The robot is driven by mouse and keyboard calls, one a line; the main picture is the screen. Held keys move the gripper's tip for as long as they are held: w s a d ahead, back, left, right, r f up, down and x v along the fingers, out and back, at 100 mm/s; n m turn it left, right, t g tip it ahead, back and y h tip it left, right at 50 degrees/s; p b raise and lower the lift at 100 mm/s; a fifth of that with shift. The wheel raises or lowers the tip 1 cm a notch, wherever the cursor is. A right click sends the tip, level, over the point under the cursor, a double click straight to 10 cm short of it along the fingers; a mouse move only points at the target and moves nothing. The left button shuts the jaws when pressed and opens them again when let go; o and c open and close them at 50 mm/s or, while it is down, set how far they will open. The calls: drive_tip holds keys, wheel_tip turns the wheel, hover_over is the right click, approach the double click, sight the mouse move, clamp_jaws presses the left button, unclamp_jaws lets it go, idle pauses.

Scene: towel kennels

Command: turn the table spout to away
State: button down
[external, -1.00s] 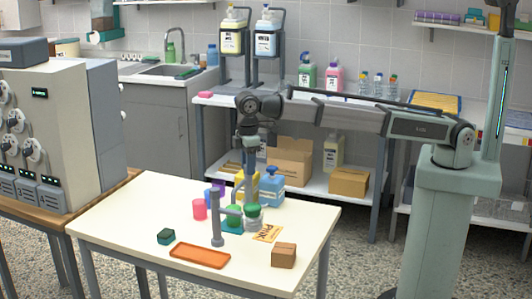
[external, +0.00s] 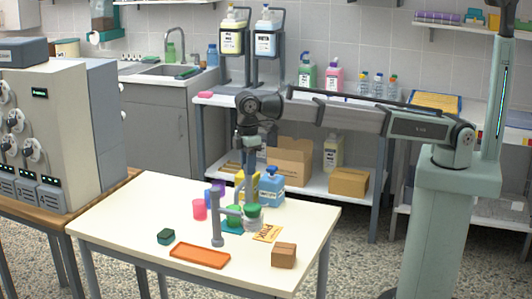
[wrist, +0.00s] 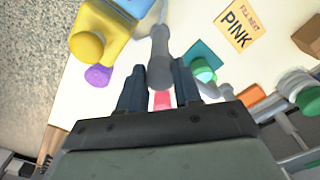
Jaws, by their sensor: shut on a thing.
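The table spout (external: 216,222) is a grey upright post on the table, with a side arm reaching right at mid height. My gripper (external: 243,200) points down close over the side arm. In the wrist view, my gripper (wrist: 158,92) has a grey rod with a rounded end (wrist: 159,68) between its fingers, and it is shut on this part of the spout. How the rod joins the post is not clear. A green cup (wrist: 202,70) sits on a teal mat (wrist: 203,50) beside the fingers.
Pink (external: 199,210) and purple cups (wrist: 98,75) stand left of and behind the spout. Yellow (wrist: 100,30) and blue bottles (external: 271,193) stand behind.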

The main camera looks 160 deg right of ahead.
drive_tip(key=n, duration=0.8)
drive_tip(key=shift+n, duration=0.3)
drive_tip(key=n, duration=0.4)
drive_tip(key=shift+n, duration=2.1)
drive_tip(key=c, duration=0.8)
unclamp_jaws()
drive_tip(key=shift+r, duration=0.1)
